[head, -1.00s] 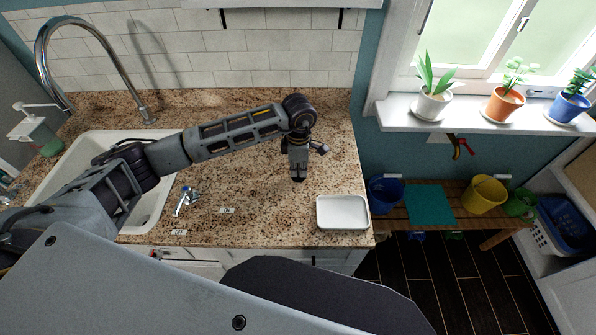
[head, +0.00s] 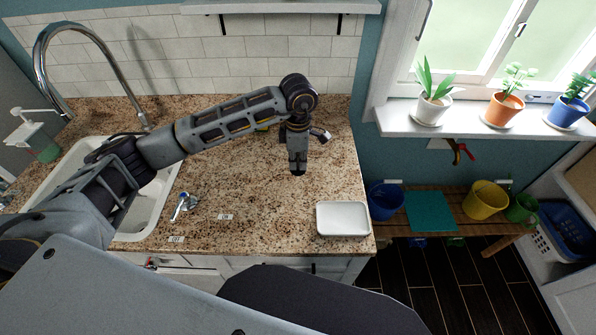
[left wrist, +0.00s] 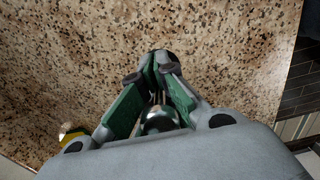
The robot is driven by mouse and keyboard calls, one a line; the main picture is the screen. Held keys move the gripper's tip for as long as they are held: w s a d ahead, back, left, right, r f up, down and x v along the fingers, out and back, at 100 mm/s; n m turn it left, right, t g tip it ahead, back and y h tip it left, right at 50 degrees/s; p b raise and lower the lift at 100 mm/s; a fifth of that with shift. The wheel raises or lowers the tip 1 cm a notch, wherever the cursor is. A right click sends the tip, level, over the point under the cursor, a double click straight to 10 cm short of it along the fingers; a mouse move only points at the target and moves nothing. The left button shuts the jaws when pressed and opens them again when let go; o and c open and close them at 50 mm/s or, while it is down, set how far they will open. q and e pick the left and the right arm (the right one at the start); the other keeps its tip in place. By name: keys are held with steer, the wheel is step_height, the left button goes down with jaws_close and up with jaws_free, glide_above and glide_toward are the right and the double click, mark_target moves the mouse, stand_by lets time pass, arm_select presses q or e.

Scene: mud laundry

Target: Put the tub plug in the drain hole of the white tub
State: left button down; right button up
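My left gripper (head: 298,172) points down over the granite counter, to the right of the white tub (head: 150,222), which is the basin set into the counter. I cannot see the drain hole. My right gripper is not in view.
A white tray (head: 342,219) lies at the counter's front right corner. A curved chrome faucet (head: 92,28) rises behind the tub. A yellow thing (left wrist: 72,132) lies on the counter, partly hidden. The counter below the gripper is clear.

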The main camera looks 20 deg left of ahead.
arm_select(q)
steer(key=shift+r, duration=1.95)
steer(key=shift+s+f, duration=0.1)
steer(key=shift+s, duration=0.05)
